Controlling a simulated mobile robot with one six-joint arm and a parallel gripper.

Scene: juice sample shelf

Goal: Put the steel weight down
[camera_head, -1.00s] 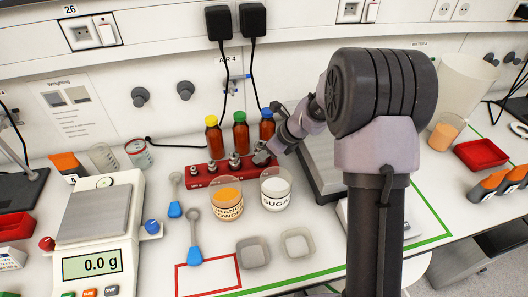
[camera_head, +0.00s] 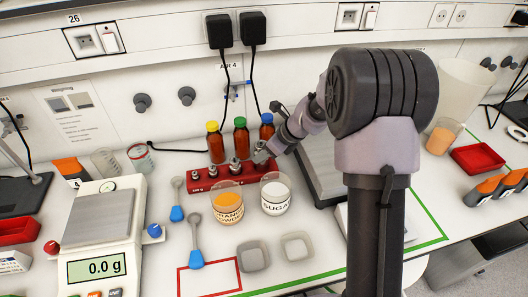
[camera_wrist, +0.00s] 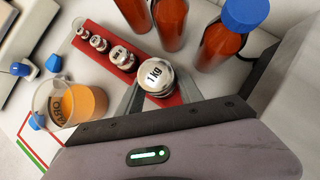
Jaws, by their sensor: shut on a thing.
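The steel weight (camera_wrist: 156,76), marked 1 kg, is a shiny round piece seen from above between the fingers of my gripper (camera_wrist: 158,92) in the wrist view. The jaws are shut on it. It is at the right end of the red weight rack (camera_wrist: 118,70), and I cannot tell whether its base touches the rack. In the head view my gripper (camera_head: 262,154) is at the right end of the same rack (camera_head: 211,183), and the held weight is mostly hidden there. Several smaller steel weights stand in the rack to the left.
Brown bottles with yellow, green and blue caps (camera_head: 240,140) stand close behind the rack. Orange powder (camera_head: 228,205) and sugar (camera_head: 276,196) jars stand in front. A scale (camera_head: 100,245) reading 0.0 g is at left. A red outline (camera_head: 208,277) marks bare table in front.

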